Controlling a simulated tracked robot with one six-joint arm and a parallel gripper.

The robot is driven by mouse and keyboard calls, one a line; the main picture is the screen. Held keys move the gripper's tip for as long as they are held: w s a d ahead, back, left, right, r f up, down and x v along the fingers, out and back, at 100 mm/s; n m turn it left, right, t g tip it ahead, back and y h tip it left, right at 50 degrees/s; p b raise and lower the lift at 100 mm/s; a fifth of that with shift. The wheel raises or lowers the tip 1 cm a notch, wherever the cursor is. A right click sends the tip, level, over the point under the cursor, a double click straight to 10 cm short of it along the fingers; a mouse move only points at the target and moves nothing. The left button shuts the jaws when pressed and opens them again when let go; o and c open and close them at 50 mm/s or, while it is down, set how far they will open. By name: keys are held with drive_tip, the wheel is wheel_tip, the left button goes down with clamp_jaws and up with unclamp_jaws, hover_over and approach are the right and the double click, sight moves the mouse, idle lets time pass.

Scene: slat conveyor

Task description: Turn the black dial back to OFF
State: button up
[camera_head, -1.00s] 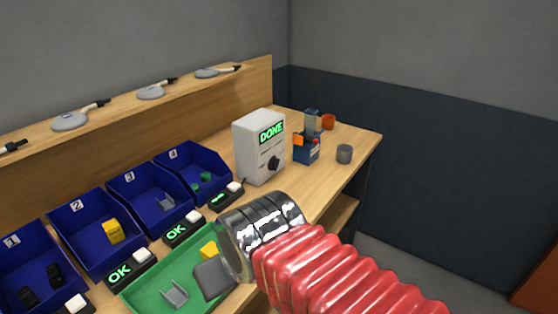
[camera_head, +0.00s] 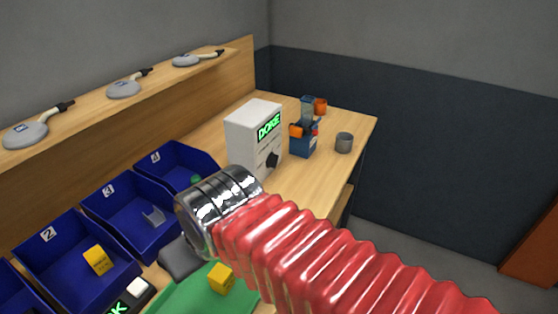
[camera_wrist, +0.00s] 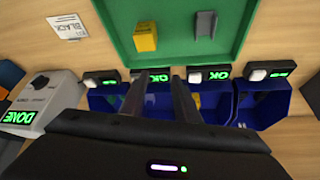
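The black dial (camera_head: 272,160) is on the front of a white control box (camera_head: 240,143), below a green screen reading DONE. The dial also shows as a dark knob in the wrist view (camera_wrist: 40,82), at the left edge on the box (camera_wrist: 62,90). I cannot read which mark it points to. My gripper (camera_wrist: 160,78) shows two dark fingers apart with nothing between them. It is to the right of the dial in the wrist view, clear of the box. In the head view my arm hides the fingers.
A green tray (camera_wrist: 185,55) holds a yellow block (camera_wrist: 146,37) and a grey bracket (camera_wrist: 206,24). Blue bins (camera_head: 126,232) line the back, with lit button units (camera_wrist: 207,73) in front. A blue device (camera_head: 303,143) and a grey cup (camera_head: 344,143) stand right of the box.

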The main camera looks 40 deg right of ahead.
idle(0.4)
